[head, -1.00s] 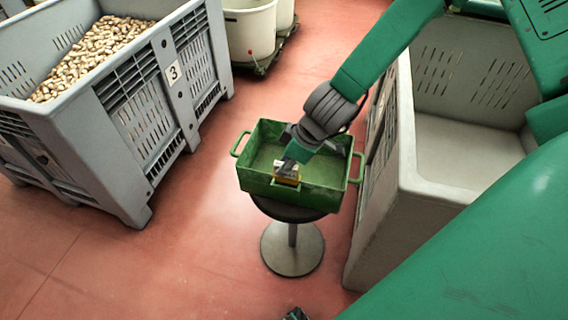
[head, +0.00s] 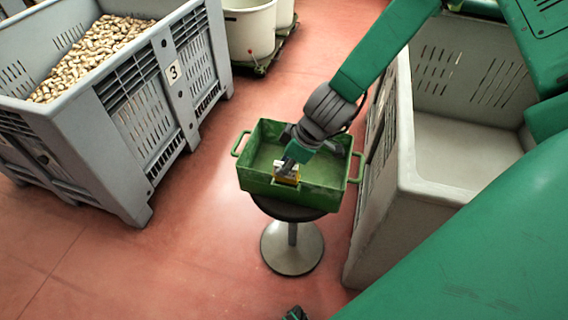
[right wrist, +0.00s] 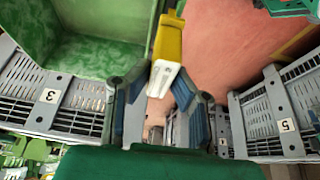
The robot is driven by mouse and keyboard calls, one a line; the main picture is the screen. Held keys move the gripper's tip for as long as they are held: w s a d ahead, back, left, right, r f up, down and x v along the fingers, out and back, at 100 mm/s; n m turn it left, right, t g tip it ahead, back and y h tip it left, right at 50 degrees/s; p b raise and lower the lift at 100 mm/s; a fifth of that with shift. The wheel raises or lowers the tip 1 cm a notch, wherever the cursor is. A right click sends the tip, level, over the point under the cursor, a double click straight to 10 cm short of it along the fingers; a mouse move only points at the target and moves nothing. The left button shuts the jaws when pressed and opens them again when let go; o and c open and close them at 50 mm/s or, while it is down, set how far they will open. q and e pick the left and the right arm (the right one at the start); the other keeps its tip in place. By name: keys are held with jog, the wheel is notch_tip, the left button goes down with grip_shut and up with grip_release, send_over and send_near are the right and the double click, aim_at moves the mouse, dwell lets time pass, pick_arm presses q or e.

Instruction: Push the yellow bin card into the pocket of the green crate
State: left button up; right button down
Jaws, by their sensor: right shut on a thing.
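The green crate (head: 259,186) stands on a round stool, with a handle at each end. The yellow bin card (head: 287,180) is upright at the middle of the crate's near wall, where the pocket is. In the right wrist view the card (right wrist: 168,45) shows yellow with a white end towards my fingers, beside the crate's wall. My right gripper (head: 285,167) reaches down over the crate and is shut on the card; its fingers also show in the wrist view (right wrist: 158,98). The pocket is mostly hidden, and I cannot tell how deep the card sits.
A grey bin full of corks (head: 125,125) marked 3 stands at the left. A pale grey bin (head: 405,160) stands close to the crate's right side. White tubs (head: 250,30) are at the back. The red floor (head: 195,240) before the stool is largely clear.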

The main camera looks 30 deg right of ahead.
jog(key=shift+f+b, duration=0.8)
jog(key=shift+f, duration=0.75)
dwell(1.7)
jog(key=c, duration=1.3)
grip_release()
jog(key=shift+c, duration=0.2)
jog(key=shift+s+d+r, duration=0.1)
jog(key=shift+d+r, duration=0.05)
jog(key=shift+r, duration=0.35)
jog(key=v, duration=1.1)
jog(key=shift+f, duration=0.1)
